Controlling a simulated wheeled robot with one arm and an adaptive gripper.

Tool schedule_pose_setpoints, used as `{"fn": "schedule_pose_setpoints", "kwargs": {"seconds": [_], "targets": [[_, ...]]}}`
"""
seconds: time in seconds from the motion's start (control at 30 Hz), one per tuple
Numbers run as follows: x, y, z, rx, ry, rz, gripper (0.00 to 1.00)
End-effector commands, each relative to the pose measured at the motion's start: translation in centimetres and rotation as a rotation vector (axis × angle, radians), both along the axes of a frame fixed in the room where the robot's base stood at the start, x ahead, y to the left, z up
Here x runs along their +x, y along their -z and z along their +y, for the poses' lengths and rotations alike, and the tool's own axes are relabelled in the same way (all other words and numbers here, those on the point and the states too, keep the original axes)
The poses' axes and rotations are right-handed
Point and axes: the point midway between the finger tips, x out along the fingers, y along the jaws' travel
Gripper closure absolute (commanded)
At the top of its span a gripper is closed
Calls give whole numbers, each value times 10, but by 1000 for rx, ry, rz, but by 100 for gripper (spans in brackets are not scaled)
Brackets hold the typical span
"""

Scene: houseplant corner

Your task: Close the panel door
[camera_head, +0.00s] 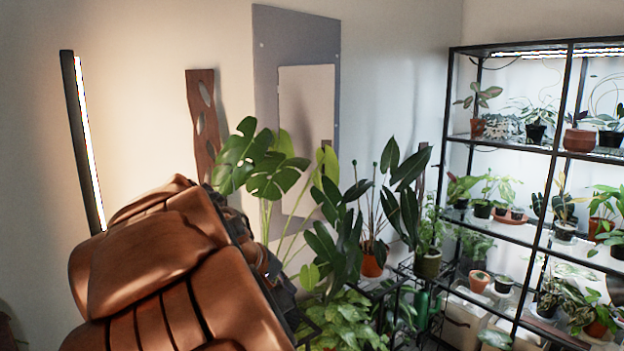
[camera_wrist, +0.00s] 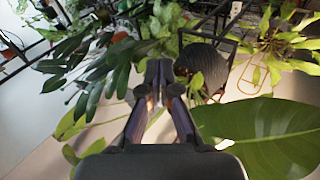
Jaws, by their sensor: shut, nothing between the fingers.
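A tall grey panel (camera_head: 267,60) is on the wall behind the plants in the head view. A paler rectangular piece, which looks like its door (camera_head: 306,100), lies within the grey border. A small dark spot shows near its right edge. Leaves hide much of the lower part, and I cannot tell how far the door stands open. In the wrist view my gripper (camera_wrist: 159,68) is shut and empty, with leaves and pots beyond its fingertips. The panel cannot be made out in the wrist view. In the head view my arm and the plants hide the gripper.
A monstera (camera_head: 265,160) and a dark-leaved plant (camera_head: 340,240) stand between my arm and the panel. A large leaf (camera_wrist: 265,130) is close on the right in the wrist view. A black plant shelf (camera_head: 500,145) stands at right. A lit bar (camera_head: 84,140) is at left.

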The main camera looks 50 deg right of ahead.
Motion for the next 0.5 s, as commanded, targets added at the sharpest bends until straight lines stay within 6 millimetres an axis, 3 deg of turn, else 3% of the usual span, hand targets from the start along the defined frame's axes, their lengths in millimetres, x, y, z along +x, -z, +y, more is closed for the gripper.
{"fn": "schedule_pose_setpoints", "kwargs": {"seconds": [0.03, 0.2, 0.4, 0.5], "targets": [[10, -13, -27, -73, 14, 9, 100], [44, -64, -101, -311, 15, 56, 100], [94, -105, -172, -549, -41, 140, 100], [121, -115, -200, -646, -87, 183, 100]]}}
